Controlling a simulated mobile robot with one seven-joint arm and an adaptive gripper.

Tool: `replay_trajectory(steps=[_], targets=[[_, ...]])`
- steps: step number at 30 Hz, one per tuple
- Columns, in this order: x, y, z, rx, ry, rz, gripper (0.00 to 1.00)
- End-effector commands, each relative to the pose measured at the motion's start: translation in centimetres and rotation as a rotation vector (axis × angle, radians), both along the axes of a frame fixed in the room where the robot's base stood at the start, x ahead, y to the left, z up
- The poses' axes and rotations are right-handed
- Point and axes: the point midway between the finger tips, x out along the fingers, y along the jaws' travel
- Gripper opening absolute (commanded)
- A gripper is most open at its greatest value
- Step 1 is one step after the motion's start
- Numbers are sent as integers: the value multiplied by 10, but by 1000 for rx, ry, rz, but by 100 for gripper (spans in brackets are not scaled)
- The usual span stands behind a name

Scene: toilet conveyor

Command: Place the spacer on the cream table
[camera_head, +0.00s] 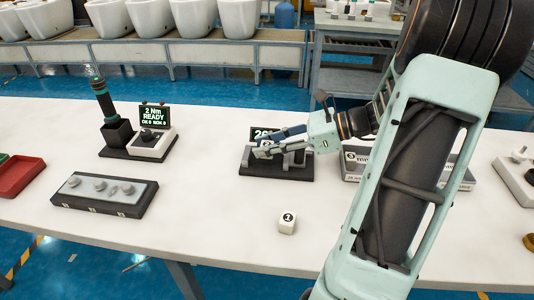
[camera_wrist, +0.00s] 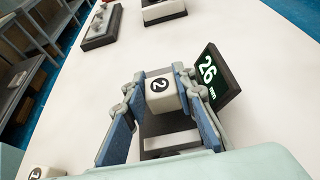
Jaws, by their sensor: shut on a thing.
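A white block spacer marked 2 (camera_wrist: 161,97) sits between the two fingers of my gripper (camera_wrist: 158,84) in the wrist view. My gripper (camera_head: 266,147) is shut on it, at the black gauge fixture (camera_head: 292,172) with a green-lit display, which reads 26 mm in the wrist view (camera_wrist: 208,76). I cannot tell whether the spacer touches the fixture. A second white block marked 1 (camera_head: 287,222) rests on the cream table (camera_head: 215,215), in front of the fixture. It also shows at the lower left of the wrist view (camera_wrist: 46,173).
A grey tray with round metal parts (camera_head: 105,194) lies at left. A driver in its stand (camera_head: 105,110) and a display box reading READY (camera_head: 152,137) stand behind it. A grey labelled bin (camera_head: 352,168) is right of the fixture. Bare table lies around block 1.

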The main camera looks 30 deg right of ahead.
Motion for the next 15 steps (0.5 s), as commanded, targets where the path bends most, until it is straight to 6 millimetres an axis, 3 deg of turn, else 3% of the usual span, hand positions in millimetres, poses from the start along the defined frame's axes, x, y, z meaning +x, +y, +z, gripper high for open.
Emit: replay_trajectory(steps=[1, 3, 15], targets=[[-1, 0, -13, 3, 2, -2, 8], [-1, -1, -21, 1, 2, -2, 8], [-1, 0, -25, 1, 1, 0, 8]])
